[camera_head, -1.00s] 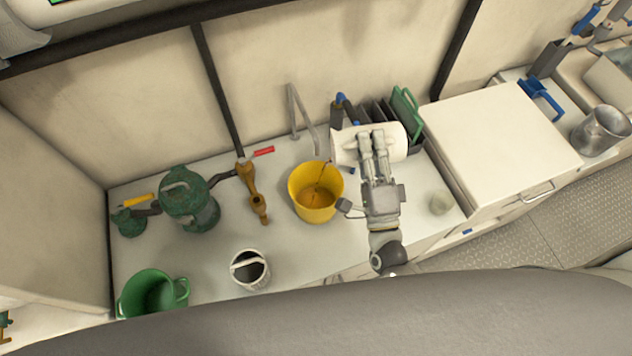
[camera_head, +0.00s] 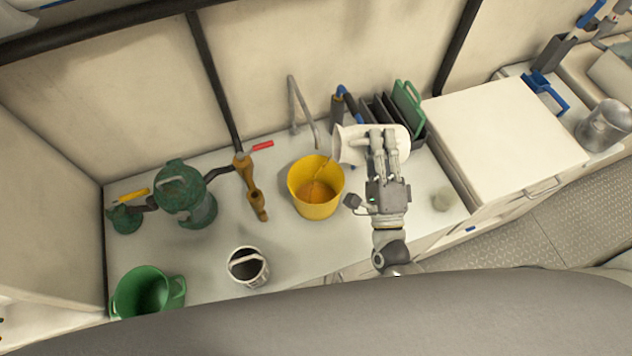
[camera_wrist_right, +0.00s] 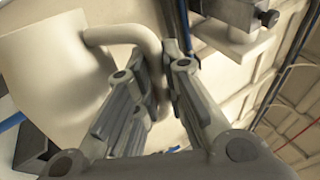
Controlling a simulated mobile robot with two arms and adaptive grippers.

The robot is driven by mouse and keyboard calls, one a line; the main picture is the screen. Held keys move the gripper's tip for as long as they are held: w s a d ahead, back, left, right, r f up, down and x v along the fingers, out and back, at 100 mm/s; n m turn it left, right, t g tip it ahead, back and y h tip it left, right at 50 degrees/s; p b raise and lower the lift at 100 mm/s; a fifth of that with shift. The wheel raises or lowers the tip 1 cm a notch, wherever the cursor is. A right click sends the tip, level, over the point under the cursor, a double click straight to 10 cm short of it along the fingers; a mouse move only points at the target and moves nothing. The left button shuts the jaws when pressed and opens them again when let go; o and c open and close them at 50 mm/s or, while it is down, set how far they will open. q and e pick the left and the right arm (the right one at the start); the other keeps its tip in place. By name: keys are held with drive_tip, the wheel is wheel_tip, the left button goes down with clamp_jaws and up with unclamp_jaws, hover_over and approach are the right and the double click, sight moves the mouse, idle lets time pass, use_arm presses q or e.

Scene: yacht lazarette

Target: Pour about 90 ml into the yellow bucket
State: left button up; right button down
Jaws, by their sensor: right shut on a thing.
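The yellow bucket (camera_head: 316,203) stands upright on the white counter, with brownish liquid in its bottom. My right gripper (camera_head: 383,145) is shut on a white jug (camera_head: 352,148), held tilted with its mouth end toward the bucket, just above and right of the rim. A thin brownish stream runs from the jug down into the bucket. In the right wrist view the fingers (camera_wrist_right: 150,95) close around the jug's curved handle (camera_wrist_right: 135,38), and the jug's body (camera_wrist_right: 50,70) is at the left. The liquid level inside the jug is hidden. My left gripper is not in view.
A white pail with dark contents (camera_head: 247,268), a green bucket (camera_head: 150,290), a green pump (camera_head: 185,195) and a brass valve with red lever (camera_head: 250,185) stand left of the bucket. A black rack (camera_head: 415,125) and a white box (camera_head: 505,130) are right.

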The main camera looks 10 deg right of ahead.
use_arm(q)
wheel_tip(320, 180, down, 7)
drive_tip(key=b, duration=0.5)
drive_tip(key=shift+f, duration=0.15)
use_arm(e)
drive_tip(key=d+f+m+h, duration=0.2)
drive_tip(key=d+f+m, duration=0.1)
drive_tip(key=f, duration=0.5)
drive_tip(key=shift+m+g, duration=0.4)
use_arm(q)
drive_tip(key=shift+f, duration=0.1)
use_arm(e)
drive_tip(key=shift+d+f, duration=0.1)
drive_tip(key=shift+f, duration=0.05)
idle(0.3)
use_arm(q)
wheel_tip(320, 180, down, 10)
drive_tip(key=b, duration=1)
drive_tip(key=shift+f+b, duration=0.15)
drive_tip(key=shift+b, duration=0.25)
use_arm(e)
drive_tip(key=d+f+m+g+h, duration=0.1)
drive_tip(key=d+f+m+g, duration=0.1)
drive_tip(key=f+m, duration=0.5)
drive_tip(key=d+f+m+g+h, duration=0.2)
drive_tip(key=d+f+m+g, duration=0.1)
drive_tip(key=f+m, duration=0.5)
drive_tip(key=shift+d+f+m, duration=0.2)
drive_tip(key=shift+d+m, duration=0.15)
drive_tip(key=shift+m, duration=0.05)
